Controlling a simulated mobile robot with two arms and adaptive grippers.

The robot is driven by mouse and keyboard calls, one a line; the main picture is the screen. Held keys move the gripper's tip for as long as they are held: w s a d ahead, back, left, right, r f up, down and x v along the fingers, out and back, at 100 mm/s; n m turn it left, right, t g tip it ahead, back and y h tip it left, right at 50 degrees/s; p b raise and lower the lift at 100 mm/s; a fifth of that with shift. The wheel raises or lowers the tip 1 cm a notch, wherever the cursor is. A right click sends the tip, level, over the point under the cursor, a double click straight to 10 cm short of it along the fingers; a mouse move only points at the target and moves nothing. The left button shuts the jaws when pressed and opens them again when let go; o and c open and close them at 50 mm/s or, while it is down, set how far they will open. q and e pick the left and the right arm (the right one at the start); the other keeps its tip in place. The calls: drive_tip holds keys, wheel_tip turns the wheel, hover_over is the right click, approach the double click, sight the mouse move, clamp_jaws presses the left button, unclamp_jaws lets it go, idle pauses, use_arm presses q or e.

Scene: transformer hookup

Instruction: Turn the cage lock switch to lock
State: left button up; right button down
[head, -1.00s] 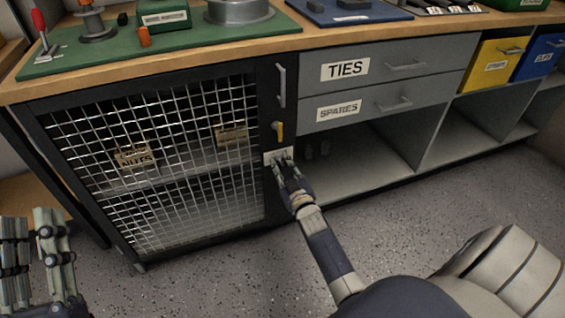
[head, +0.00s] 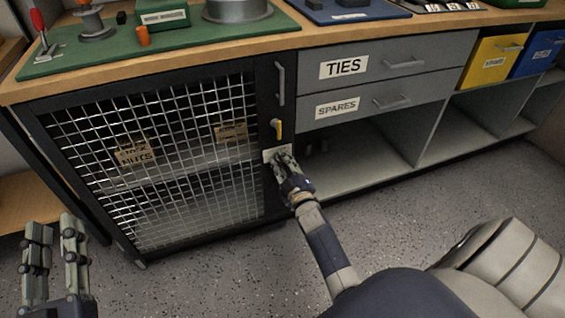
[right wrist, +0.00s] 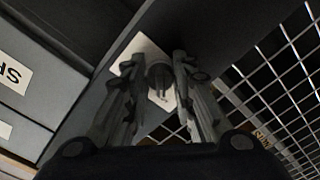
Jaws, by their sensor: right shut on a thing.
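The cage lock switch (right wrist: 159,76) is a dark round knob on a white plate (right wrist: 146,52) on the cage's dark right-hand post. The plate also shows in the head view (head: 270,156), below a yellow lever (head: 278,129); there my fingers hide the knob. My right gripper (head: 281,160) is at the plate, shut on the knob. In the right wrist view the fingers of this gripper (right wrist: 157,82) stand on both sides of the knob. Print on the plate is not readable. My left gripper (head: 55,235) is open and empty at the lower left, away from the cage.
The mesh cage door (head: 150,160) is closed, with boxes behind it and a vertical handle (head: 280,84) on its frame. Drawers marked TIES (head: 385,65) and SPARES (head: 380,102) are right of the post. Open shelves lie below them. The workbench top holds several items.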

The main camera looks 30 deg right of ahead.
drive_tip(key=c, duration=1.4)
unclamp_jaws()
drive_tip(key=shift+o, duration=0.2)
drive_tip(key=v, duration=1.2)
drive_tip(key=shift+a, duration=0.1)
drive_tip(key=shift+r, duration=0.1)
